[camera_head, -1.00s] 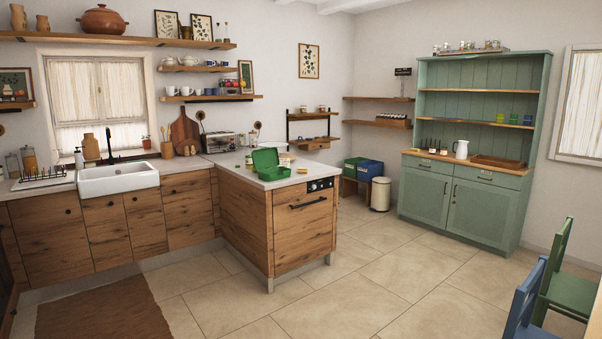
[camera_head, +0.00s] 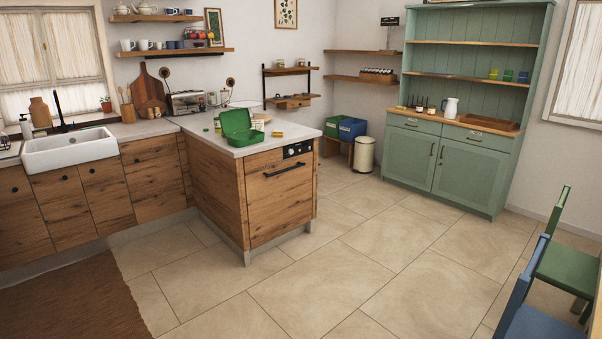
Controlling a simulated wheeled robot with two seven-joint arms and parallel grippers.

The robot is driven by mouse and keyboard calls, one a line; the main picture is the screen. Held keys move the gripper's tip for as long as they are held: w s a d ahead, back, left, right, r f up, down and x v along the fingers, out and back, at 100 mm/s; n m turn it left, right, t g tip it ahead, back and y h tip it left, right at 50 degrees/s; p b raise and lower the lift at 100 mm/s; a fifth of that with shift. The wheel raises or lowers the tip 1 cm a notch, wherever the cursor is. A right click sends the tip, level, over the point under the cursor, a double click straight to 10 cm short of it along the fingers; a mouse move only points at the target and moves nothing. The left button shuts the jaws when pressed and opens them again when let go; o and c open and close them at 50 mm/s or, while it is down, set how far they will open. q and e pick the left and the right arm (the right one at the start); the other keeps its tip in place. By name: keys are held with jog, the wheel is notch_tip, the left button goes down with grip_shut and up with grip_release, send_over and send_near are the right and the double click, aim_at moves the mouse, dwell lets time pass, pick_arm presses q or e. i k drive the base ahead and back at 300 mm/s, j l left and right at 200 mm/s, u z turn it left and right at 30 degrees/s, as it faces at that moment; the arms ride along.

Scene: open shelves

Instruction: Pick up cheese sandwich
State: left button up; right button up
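I cannot clearly make out a cheese sandwich. An open green box (camera_head: 238,138) stands on the end of the wooden counter's pale top, its lid raised at the back. A small yellow-orange item (camera_head: 277,134) lies on the countertop just right of the box; it is too small to tell what it is. The inside of the box is mostly hidden. Neither of my grippers is in view.
The wooden counter (camera_head: 275,206) juts into the room. A green hutch (camera_head: 455,165) stands at the back right. Blue and green chairs (camera_head: 568,262) are at the right edge. A brown rug (camera_head: 78,305) lies front left. The tiled floor between is clear.

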aim_at(276, 133)
jog(key=i+z, duration=0.25)
jog(key=i, duration=2.25)
